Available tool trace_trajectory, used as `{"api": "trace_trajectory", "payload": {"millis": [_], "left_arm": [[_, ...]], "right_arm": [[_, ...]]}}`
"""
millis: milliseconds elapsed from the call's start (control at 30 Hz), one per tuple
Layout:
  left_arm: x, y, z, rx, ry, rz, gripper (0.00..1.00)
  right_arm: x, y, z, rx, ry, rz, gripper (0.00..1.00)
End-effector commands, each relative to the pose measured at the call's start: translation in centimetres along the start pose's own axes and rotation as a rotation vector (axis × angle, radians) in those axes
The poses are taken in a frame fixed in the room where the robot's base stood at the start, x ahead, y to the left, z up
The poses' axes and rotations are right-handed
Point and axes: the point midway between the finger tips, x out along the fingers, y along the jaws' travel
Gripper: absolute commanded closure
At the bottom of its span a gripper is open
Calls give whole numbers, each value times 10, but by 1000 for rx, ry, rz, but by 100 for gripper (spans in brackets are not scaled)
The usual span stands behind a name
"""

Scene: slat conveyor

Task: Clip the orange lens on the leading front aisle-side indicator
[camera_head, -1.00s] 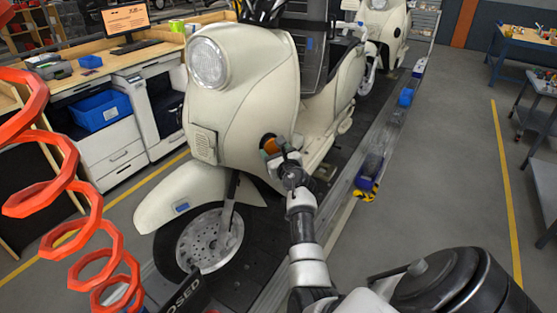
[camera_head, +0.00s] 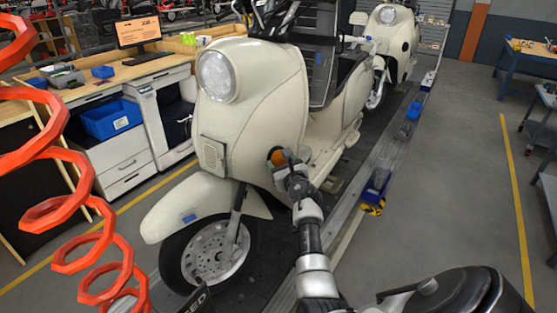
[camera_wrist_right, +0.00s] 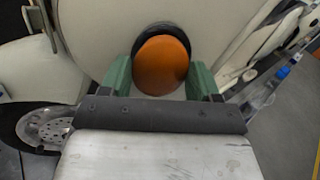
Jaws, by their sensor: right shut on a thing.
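The leading cream scooter (camera_head: 262,105) stands on the slat conveyor, its front toward me. The orange lens (camera_head: 277,157) is at the scooter's front aisle-side indicator. My right gripper (camera_head: 286,166) is at the lens; in the right wrist view its green fingers (camera_wrist_right: 160,82) stand on both sides of the orange lens (camera_wrist_right: 162,66), shut on it. A dark round rim (camera_wrist_right: 165,32) shows behind the lens, on the cream panel. I cannot tell whether the lens is fully seated. My left gripper is not in view.
A second cream scooter (camera_head: 392,38) stands farther along the conveyor. A red coiled hose (camera_head: 62,150) hangs at left, before a workbench (camera_head: 120,75). The grey aisle floor is clear.

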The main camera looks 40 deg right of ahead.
Motion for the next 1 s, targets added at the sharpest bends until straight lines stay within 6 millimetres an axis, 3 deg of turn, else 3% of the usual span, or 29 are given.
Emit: {"api": "trace_trajectory", "payload": {"millis": [667, 700, 867, 1000], "left_arm": [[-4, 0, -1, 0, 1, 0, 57], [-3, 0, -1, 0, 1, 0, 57], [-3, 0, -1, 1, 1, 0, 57], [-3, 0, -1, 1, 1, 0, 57]], "right_arm": [[6, -1, 1, -1, 0, -2, 61], [5, -1, 0, 0, 0, -2, 32], [5, -1, 0, 0, 0, -1, 8], [5, 0, 0, 0, 0, -1, 8]]}}
